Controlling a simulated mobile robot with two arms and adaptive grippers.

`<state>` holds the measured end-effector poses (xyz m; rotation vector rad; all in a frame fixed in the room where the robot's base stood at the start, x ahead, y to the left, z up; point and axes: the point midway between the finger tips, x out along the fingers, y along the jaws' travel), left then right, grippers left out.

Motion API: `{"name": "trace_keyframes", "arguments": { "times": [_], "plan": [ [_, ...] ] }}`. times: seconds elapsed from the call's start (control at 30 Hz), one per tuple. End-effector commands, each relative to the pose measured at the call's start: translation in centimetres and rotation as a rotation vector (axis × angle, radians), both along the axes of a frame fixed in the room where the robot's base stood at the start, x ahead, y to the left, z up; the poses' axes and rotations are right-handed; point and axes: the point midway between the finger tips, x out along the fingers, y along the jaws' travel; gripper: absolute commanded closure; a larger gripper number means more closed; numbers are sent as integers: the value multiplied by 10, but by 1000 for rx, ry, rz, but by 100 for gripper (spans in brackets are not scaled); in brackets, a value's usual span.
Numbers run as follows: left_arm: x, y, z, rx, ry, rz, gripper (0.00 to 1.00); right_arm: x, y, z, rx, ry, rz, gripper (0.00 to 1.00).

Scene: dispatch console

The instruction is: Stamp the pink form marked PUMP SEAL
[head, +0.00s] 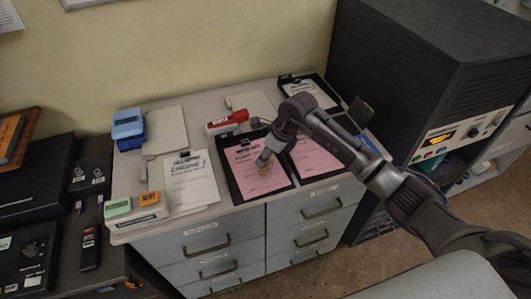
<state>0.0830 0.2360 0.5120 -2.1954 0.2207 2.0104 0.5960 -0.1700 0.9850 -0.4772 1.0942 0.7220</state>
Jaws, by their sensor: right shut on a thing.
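Two pink forms lie on black clipboards on the cabinet top. The left pink form (262,185) is below my right gripper, and the right pink form (315,160) is partly behind my right arm. Their print is too small to read surely, so I cannot tell which says PUMP SEAL. My right gripper (265,159) points down over the left form, shut on a small brownish thing (264,167), likely a stamp, mostly hidden by the fingers. It is at or just above the paper; I cannot tell if it touches. My left gripper is not in view.
A red-and-white block (227,121) lies behind the forms. A blue device (129,126) stands at the back left. A dark console (425,70) stands right.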

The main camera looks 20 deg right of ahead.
Motion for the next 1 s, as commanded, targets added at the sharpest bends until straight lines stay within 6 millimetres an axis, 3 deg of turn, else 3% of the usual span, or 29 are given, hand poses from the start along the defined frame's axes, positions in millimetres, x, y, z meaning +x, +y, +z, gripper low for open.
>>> {"name": "trace_keyframes", "arguments": {
  "times": [1.0],
  "plan": [
    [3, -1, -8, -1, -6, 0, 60, 0, 0, -8, -1, -1, 0, 78]
  ]
}}
